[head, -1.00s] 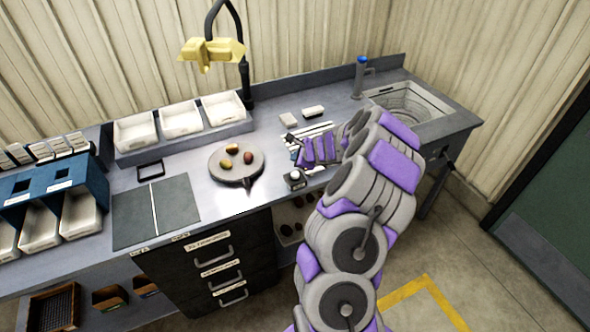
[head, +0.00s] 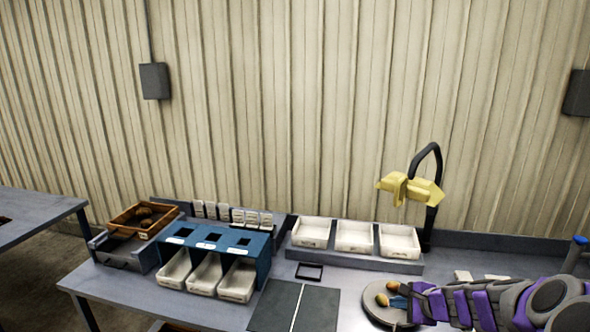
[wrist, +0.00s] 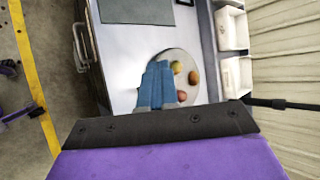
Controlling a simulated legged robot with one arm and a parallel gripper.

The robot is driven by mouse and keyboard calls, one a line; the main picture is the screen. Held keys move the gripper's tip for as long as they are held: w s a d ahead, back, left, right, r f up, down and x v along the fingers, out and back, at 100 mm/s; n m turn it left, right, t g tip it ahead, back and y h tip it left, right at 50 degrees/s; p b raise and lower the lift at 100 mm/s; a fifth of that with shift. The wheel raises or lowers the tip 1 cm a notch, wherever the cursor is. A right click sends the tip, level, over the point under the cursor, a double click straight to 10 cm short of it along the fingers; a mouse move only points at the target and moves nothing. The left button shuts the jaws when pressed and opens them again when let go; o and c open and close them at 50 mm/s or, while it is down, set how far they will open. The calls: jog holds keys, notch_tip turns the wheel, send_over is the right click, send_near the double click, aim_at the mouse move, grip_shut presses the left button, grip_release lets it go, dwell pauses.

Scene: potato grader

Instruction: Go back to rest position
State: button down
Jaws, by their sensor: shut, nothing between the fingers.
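My gripper (head: 396,296) is at the right of the head view, in front of the round grey plate (head: 372,312) and partly covering it. In the wrist view its blue fingers (wrist: 158,80) are together and empty, seen against the left part of the plate (wrist: 184,57). I cannot tell how high the fingers are above the plate. My purple and grey arm reaches in from the right edge of the head view.
White bins (head: 354,236) stand along the back of the bench. A yellow lamp (head: 410,188) on a black curved stand rises behind. A blue rack (head: 215,240) with white trays and a wooden box (head: 145,219) are to the left. A dark mat (head: 294,308) lies left of the plate.

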jog(key=s+a+r+n+g+y+b, duration=0.1)
jog(key=s+a+r+n+g, duration=0.3)
jog(key=s+a, duration=0.45)
jog(key=s+a+r+n+g+y, duration=0.1)
jog(key=s+a+n, duration=0.55)
jog(key=a, duration=0.35)
jog(key=s+d+f+n+g+h+b, duration=0.1)
jog(key=s+d+n+g+h, duration=0.1)
jog(key=s, duration=1.2)
jog(key=s+d+n+g+h, duration=0.1)
jog(key=s+n+g+h, duration=0.2)
jog(key=s, duration=1.1)
jog(key=n+h, duration=0.1)
jog(key=n, duration=0.2)
jog(key=shift+d+f+h+b, duration=0.3)
jog(key=shift+d+f+b, duration=0.05)
jog(key=shift+f+b, duration=0.05)
